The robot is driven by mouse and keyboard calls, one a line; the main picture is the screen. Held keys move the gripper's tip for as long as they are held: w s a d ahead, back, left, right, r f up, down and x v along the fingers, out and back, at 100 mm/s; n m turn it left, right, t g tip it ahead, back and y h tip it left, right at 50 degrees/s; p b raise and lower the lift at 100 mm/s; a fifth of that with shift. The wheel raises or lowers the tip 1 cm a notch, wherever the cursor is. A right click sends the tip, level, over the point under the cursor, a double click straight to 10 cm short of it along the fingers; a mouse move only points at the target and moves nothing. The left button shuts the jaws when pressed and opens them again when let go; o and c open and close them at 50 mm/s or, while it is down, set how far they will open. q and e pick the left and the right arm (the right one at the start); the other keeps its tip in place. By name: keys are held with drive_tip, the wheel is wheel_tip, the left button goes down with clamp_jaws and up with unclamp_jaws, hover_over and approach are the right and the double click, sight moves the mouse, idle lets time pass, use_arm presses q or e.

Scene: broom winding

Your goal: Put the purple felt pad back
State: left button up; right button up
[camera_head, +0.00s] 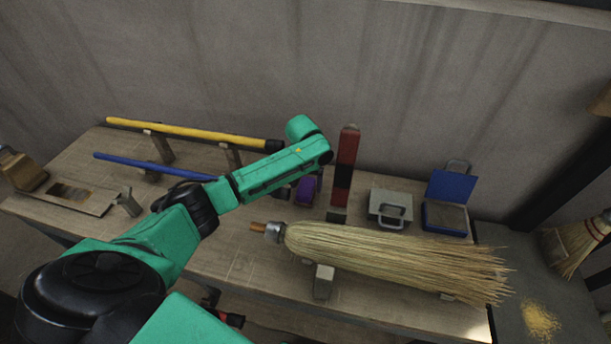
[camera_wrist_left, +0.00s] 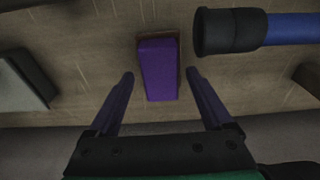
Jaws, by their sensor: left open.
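The purple felt pad (camera_head: 306,190) is a small block on the wooden bench, beside the black end of the blue handle. It also shows in the left wrist view (camera_wrist_left: 158,70), with a thin brown edge around its far end. My left gripper (camera_wrist_left: 160,76) is open, with one finger on each side of the pad in that view. Neither finger visibly touches it, and the height gap cannot be told. In the head view my left forearm and wrist reach over the bench and hide most of this gripper. My right gripper is not in view.
The blue handle (camera_head: 140,163) and yellow handle (camera_head: 190,132) rest on supports. A red and black upright block (camera_head: 346,165) stands right of the pad. A straw broom (camera_head: 390,258) lies in front, and a grey box (camera_head: 388,210) and blue-lidded box (camera_head: 452,188) stand farther right.

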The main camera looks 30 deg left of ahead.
sight(305, 190)
use_arm(q)
wheel_tip(305, 190, up, 11)
drive_tip(key=s, duration=0.1)
drive_tip(key=shift+s+d+b, duration=0.15)
drive_tip(key=shift+d+b, duration=0.05)
drive_tip(key=shift+b, duration=0.1)
